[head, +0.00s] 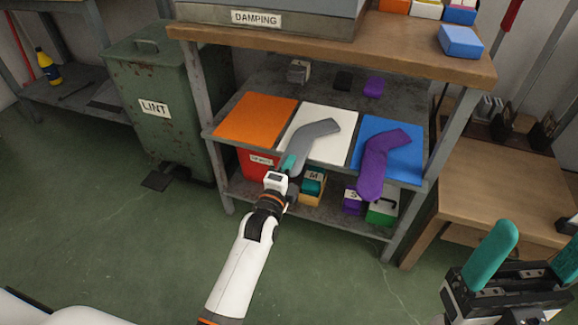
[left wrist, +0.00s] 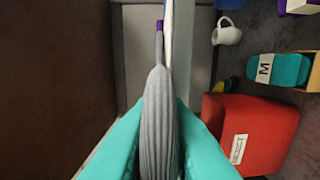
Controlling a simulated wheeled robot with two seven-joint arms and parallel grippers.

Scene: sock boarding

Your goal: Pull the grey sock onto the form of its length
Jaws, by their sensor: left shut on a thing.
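The grey sock (head: 318,132) lies bent across the white mat (head: 335,113) on the middle shelf, its near end at the front edge. My left gripper (head: 288,163) is shut on that near end. In the left wrist view the grey ribbed sock (left wrist: 158,110) runs between the teal fingers. My right gripper (head: 535,250) is open and empty at lower right.
A purple sock (head: 373,165) lies on the blue mat (head: 405,165), right of the white one. An orange mat (head: 255,118) is on the left. A red bin (left wrist: 255,130) sits below. A lint bin (head: 155,90) and wooden table (head: 500,165) flank the shelf.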

